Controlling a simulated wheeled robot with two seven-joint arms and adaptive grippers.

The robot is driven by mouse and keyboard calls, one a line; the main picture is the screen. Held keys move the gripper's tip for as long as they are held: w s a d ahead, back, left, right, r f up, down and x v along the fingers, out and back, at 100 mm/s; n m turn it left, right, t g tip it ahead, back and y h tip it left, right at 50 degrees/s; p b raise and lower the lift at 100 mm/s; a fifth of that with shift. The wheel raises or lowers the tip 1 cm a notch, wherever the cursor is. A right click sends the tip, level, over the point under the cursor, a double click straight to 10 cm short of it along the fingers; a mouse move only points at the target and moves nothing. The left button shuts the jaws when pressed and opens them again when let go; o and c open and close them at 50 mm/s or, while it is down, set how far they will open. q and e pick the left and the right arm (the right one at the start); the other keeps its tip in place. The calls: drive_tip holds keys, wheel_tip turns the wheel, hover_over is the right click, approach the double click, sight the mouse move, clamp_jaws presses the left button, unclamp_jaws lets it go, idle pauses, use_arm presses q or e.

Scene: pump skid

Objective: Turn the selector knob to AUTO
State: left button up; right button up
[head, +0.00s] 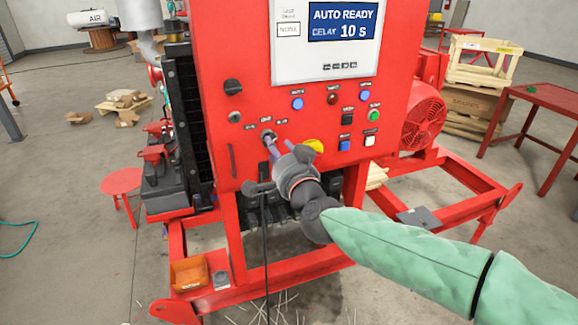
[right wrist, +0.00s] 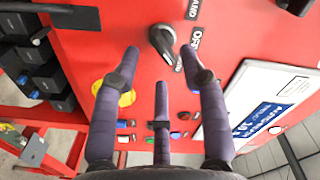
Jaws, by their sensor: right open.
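The selector knob (right wrist: 163,42) is black with a grey grip, on the red panel in the right wrist view. Its grip slopes from upper left to lower right there. An OFF label (right wrist: 194,42) is right of it, another label (right wrist: 192,9) above that. A label by the grip's lower end is partly hidden. My right gripper (right wrist: 160,62) is open, with its two side fingertips on either side of the knob and the third below. Contact cannot be told. In the head view the right gripper (head: 278,146) covers most of the knob. My left gripper is not in view.
A display (head: 342,21) reads AUTO READY, DELAY 10 S. Blue, red and green buttons sit right of the knob. A yellow disc (head: 314,146) is close to my right gripper. Another black knob (head: 233,87) is above left. Red skid rails (head: 440,217) run below.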

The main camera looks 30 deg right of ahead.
drive_tip(key=v, duration=0.8)
drive_tip(key=shift+s, duration=0.15)
drive_tip(key=shift+f, duration=0.15)
drive_tip(key=w+a+f+n+g+y+p, duration=0.1)
drive_tip(key=w+a+f+n+g+y, duration=0.15)
drive_tip(key=f, duration=0.85)
drive_tip(key=w+a+f+n+g+y, duration=0.1)
drive_tip(key=w+a+f+n+g, duration=0.2)
drive_tip(key=f, duration=0.7)
drive_tip(key=w+a+f+n+g+y+p, duration=0.1)
drive_tip(key=w+a+f+g, duration=0.2)
drive_tip(key=f, duration=0.8)
drive_tip(key=s+a+f+n+g+y, duration=0.1)
drive_tip(key=s+a+f+g, duration=0.2)
drive_tip(key=f, duration=0.5)
drive_tip(key=s+a+f+n+g+y, duration=0.1)
drive_tip(key=s+a+f, duration=0.25)
drive_tip(key=f, duration=0.55)
drive_tip(key=s+a+f+n+g+y+p, duration=0.1)
drive_tip(key=s+a+f+g, duration=0.1)
drive_tip(key=s+f, duration=0.3)
drive_tip(key=s+a+f+n+g+y, duration=0.1)
drive_tip(key=s+a+f+g, duration=0.1)
drive_tip(key=s+f, duration=0.4)
drive_tip(key=s+a, duration=0.1)
drive_tip(key=s, duration=0.3)
drive_tip(key=shift+a+p, duration=0.35)
drive_tip(key=shift+p, duration=0.05)
drive_tip(key=shift+g, duration=0.25)
